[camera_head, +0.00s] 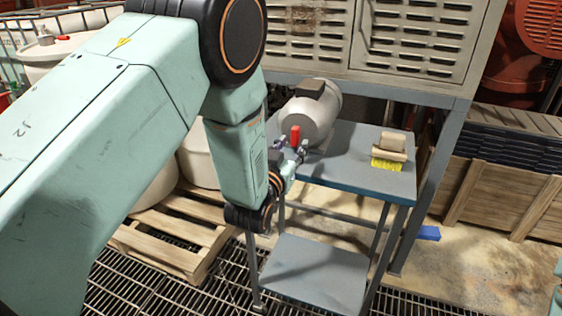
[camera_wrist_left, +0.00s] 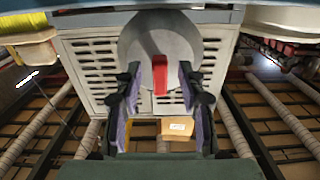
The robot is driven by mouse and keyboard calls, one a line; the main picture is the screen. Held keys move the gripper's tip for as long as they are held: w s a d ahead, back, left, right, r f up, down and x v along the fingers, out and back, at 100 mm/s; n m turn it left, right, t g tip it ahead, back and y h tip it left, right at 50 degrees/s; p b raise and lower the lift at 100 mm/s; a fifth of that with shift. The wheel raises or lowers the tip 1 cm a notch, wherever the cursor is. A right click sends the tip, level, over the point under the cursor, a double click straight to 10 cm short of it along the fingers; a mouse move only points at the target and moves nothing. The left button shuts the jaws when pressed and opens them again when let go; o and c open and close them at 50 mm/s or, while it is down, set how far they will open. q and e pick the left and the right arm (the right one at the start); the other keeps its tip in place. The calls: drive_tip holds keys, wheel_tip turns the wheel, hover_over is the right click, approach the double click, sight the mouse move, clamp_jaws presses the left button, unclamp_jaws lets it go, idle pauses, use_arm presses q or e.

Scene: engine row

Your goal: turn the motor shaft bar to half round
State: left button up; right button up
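The motor (camera_head: 312,110) is a grey cylinder lying on the bench, with its round end facing my left arm. The red shaft bar (camera_head: 295,136) stands roughly upright at that end. In the left wrist view the bar (camera_wrist_left: 160,74) lies lengthwise along the picture's height, in front of the motor's round face (camera_wrist_left: 138,38). My left gripper (camera_head: 290,154) is at the bar. In the left wrist view its two purple-padded fingers (camera_wrist_left: 158,92) stand on either side of the bar, open, with a gap showing on both sides. My right gripper is not in view.
The bench (camera_head: 360,176) also holds a wooden brush (camera_head: 390,150) with yellow bristles, right of the motor. A louvred grey cabinet (camera_head: 400,40) stands behind and above. A lower shelf (camera_head: 315,275) is bare. A wooden pallet (camera_head: 175,240) lies on the left.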

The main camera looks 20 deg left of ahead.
use_arm(q)
drive_tip(key=s, duration=0.9)
drive_tip(key=shift+s+a, duration=0.15)
drive_tip(key=shift+s, duration=0.05)
drive_tip(key=shift+w, duration=0.1)
drive_tip(key=w, duration=1.2)
drive_tip(key=shift+s, duration=0.15)
